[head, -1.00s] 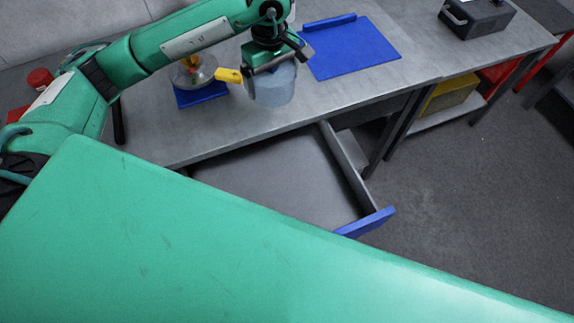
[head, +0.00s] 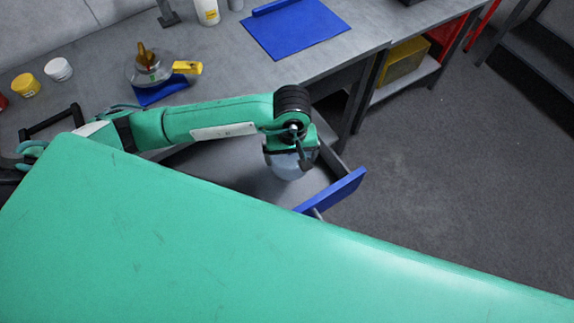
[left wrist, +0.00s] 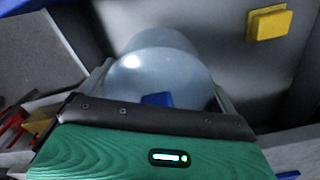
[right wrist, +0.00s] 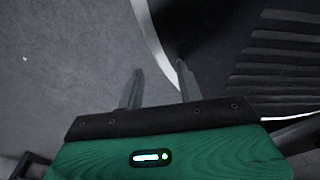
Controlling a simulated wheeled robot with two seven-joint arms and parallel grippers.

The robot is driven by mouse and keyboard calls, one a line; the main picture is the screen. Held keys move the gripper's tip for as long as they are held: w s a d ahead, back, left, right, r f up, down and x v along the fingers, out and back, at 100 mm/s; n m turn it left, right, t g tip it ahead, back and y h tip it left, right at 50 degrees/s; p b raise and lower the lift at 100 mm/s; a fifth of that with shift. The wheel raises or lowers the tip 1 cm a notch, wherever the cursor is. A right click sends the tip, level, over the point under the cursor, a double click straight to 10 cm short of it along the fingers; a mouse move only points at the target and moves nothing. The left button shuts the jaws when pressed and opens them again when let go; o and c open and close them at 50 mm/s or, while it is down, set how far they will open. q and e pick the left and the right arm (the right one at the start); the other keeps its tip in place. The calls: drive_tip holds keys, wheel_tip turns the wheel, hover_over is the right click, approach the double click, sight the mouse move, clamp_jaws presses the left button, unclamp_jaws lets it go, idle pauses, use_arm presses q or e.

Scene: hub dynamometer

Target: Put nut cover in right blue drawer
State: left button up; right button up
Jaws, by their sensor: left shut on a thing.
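The nut cover, a translucent pale blue-grey cup (head: 288,166), is held by my left gripper (head: 291,150). In the left wrist view the cover (left wrist: 160,62) sits between the fingers and fills the middle. My left gripper and the cover are over the open drawer with a blue front (head: 335,190). The drawer's grey inside shows around the cover, and my green body hides its near part. Whether the cover touches the drawer floor I cannot tell. My right gripper (right wrist: 160,84) is open and empty in the right wrist view, above grey floor.
A clear domed object with a yellow handle (head: 150,68) stands on the workbench by a small blue mat. A larger blue mat (head: 295,30) lies farther back. A yellow bin (head: 402,64) sits on a shelf at right. A yellow block (left wrist: 268,22) shows in the left wrist view.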

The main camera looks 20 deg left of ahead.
use_arm(q)
wheel_tip(320, 180, down, 6)
drive_tip(key=shift+f+p, duration=0.25)
drive_tip(key=shift+p, duration=0.05)
wheel_tip(320, 180, down, 4)
drive_tip(key=shift+f, duration=0.25)
use_arm(e)
drive_tip(key=shift+s+d+r, duration=0.1)
drive_tip(key=shift+s+d, duration=0.7)
drive_tip(key=shift+d, duration=0.1)
